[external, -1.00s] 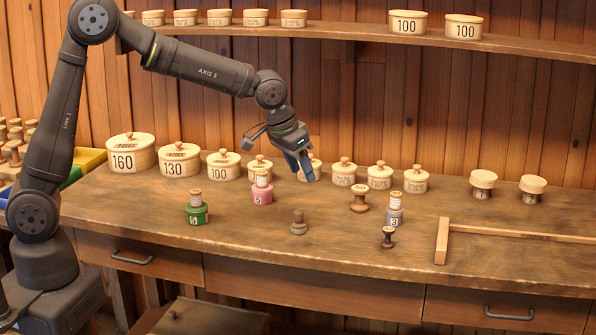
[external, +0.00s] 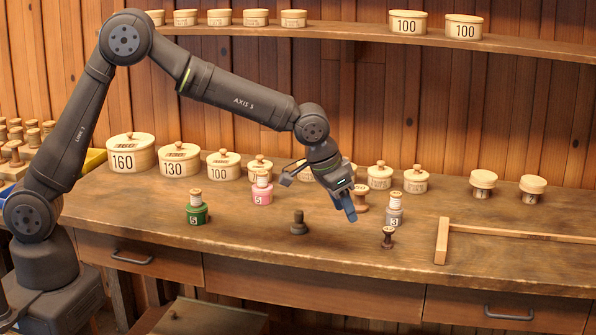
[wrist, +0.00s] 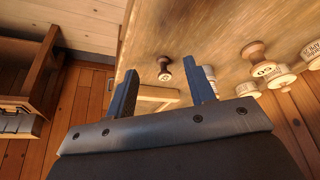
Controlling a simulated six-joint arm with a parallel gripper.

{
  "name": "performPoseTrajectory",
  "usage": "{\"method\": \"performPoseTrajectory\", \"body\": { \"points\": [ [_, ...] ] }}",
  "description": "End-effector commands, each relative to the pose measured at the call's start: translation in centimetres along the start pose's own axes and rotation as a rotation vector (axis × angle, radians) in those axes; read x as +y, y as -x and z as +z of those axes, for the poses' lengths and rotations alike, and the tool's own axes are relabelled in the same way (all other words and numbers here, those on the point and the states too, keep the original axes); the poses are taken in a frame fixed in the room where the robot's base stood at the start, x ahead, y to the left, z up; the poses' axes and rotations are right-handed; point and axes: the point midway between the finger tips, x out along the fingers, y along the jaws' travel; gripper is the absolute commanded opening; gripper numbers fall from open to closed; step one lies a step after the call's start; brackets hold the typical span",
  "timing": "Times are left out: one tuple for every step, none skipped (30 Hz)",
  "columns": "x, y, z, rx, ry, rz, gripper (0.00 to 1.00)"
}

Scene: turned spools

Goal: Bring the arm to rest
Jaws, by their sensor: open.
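My gripper (external: 347,210) hangs from my arm above the bench, in front of a brown wooden spool (external: 362,201) that it partly hides in the external view. Its blue fingers are apart with nothing held between them. In the wrist view, my gripper (wrist: 166,88) shows both fingers spread, with a small dark spool (wrist: 164,68) visible on the bench beyond the gap. That appears to be the small dark brown spool (external: 388,238) at the front of the bench. A dark grey spool (external: 299,223) stands to the left of my gripper.
A grey spool numbered 3 (external: 394,209) stands close on the right. Green (external: 197,207) and pink (external: 262,188) spools stand left. Round lidded boxes (external: 179,160) line the back. A wooden frame (external: 442,241) lies right. The front centre of the bench is clear.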

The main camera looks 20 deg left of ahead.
Motion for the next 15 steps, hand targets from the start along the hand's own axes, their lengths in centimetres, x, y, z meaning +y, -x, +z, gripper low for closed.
{"method": "performPoseTrajectory", "body": {
  "points": [
    [-0.8, -0.8, -0.2, -0.001, 0.002, -0.001, 0.49],
    [-1.2, -1.1, -0.4, -0.001, 0.002, -0.002, 0.49],
    [-1.8, -1.6, -0.6, -0.001, 0.002, -0.002, 0.49],
    [-2.1, -2.0, -0.7, -0.001, 0.001, -0.001, 0.49],
    [-2.5, -2.3, -0.9, -0.001, 0.001, -0.001, 0.49],
    [-2.9, -2.7, -1.0, -0.001, 0.003, -0.001, 0.49],
    [-3.2, -3.0, -1.1, -0.001, 0.002, -0.001, 0.49],
    [-3.4, -3.2, -1.2, -0.001, 0.001, -0.001, 0.49],
    [-3.7, -3.5, -1.3, 0.0, 0.0, 0.0, 0.49],
    [-3.9, -3.7, -1.4, 0.001, 0.001, 0.0, 0.49],
    [-4.1, -3.8, -1.5, 0.001, 0.001, 0.0, 0.49],
    [-4.3, -4.0, -1.6, 0.001, 0.0, 0.0, 0.49],
    [-4.5, -4.1, -1.6, 0.001, 0.0, 0.0, 0.49],
    [-4.5, -4.2, -1.6, 0.001, -0.001, 0.0, 0.49],
    [-4.6, -4.3, -1.7, 0.001, -0.001, 0.0, 0.49]
  ]
}}
